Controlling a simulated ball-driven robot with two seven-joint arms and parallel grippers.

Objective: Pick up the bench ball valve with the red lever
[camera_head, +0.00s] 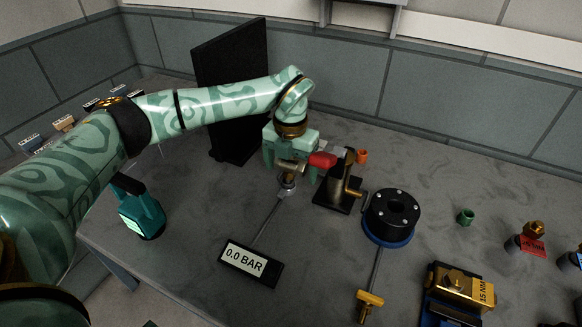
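The bench ball valve (289,168) has a metal body and a red lever (322,160) pointing right. It sits over a fitting in the middle of the bench. My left gripper (291,166) comes down over it from above. Its green fingers stand wide apart, one on each side of the valve body, and the lever lies across the right finger. I cannot tell whether the fingers touch the valve. My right gripper is out of view.
A 0.0 BAR display (250,263) lies in front, with a thin line to the fitting. A brass-and-black stand (341,189) is close on the right, then a black flanged part (391,214). A dark panel (232,92) stands behind. A teal tool (141,214) stands left.

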